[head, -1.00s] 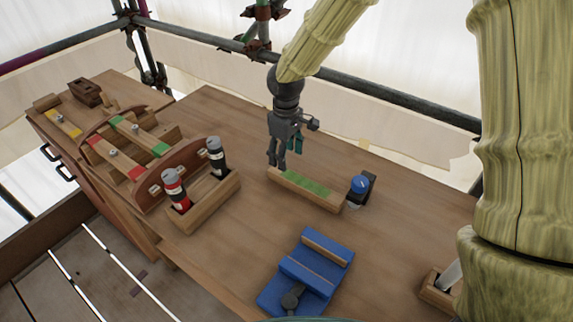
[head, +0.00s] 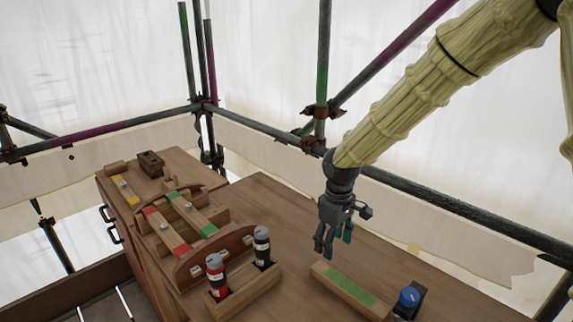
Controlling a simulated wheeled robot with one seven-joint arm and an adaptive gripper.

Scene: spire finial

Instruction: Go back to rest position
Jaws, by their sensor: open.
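My gripper (head: 328,245) is open and empty. It hangs from my arm above the right part of the workbench, with its fingers pointing down. Below it lies a wooden block with a green top patch (head: 352,289). The fingertips are near the block's left end and appear apart from it.
The wooden workbench (head: 262,190) holds a rack with a red bottle (head: 216,276) and a black bottle (head: 262,247). Wooden pieces with red (head: 166,231), green (head: 192,216) and yellow (head: 126,191) marks lie left. A blue-topped item (head: 409,297) stands right. Scaffold poles (head: 323,60) rise behind.

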